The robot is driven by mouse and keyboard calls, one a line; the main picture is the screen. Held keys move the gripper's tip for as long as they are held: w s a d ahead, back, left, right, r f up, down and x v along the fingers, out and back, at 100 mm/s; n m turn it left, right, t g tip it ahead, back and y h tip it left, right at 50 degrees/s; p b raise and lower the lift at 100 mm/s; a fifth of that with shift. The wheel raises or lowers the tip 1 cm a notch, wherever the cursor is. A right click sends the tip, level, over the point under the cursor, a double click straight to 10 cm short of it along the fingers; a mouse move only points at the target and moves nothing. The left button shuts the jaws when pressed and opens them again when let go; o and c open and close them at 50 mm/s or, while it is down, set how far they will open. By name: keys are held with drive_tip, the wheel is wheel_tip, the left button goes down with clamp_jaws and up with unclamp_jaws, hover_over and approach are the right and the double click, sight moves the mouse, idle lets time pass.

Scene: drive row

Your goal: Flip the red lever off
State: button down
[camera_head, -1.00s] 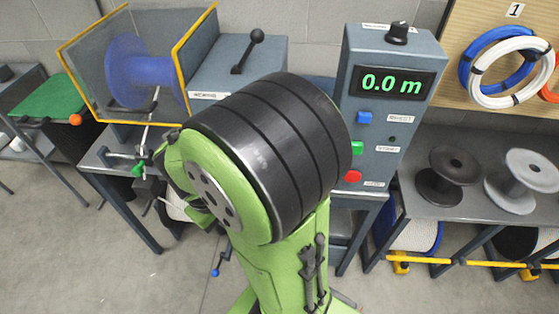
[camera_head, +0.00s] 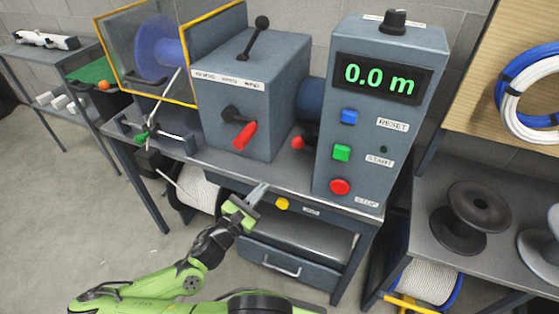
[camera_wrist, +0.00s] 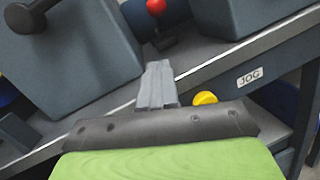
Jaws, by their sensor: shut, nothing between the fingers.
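The red lever (camera_head: 244,135) has a red grip on a black pivot at the front of a grey machine box (camera_head: 270,80); its grip slants down. A smaller red-knobbed lever (camera_head: 297,142) stands between this box and the control panel; a red ball on a short stem (camera_wrist: 156,6) shows at the top of the wrist view. My gripper (camera_head: 260,190) is shut and empty, near the front edge of the bench, below the red lever and apart from it. Its closed fingers (camera_wrist: 157,82) show in the wrist view. The red grip is not visible there.
The control panel (camera_head: 380,100) reads 0.0 m and has blue, green and red buttons. A yellow button (camera_head: 282,204) sits on the bench front beside my gripper. A yellow-framed guard (camera_head: 190,55) with a blue spool stands left. Black spools (camera_head: 470,215) lie right.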

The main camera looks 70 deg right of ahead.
drive_tip(key=b+x, duration=0.1)
drive_tip(key=x, duration=0.7)
drive_tip(key=shift+s+d, duration=0.2)
drive_tip(key=shift+d, duration=0.15)
drive_tip(key=d+r, duration=0.1)
drive_tip(key=s+d+r, duration=0.1)
drive_tip(key=r, duration=0.1)
drive_tip(key=shift+s+d+r, duration=0.1)
drive_tip(key=shift+s+d, duration=0.25)
drive_tip(key=shift+d, duration=0.05)
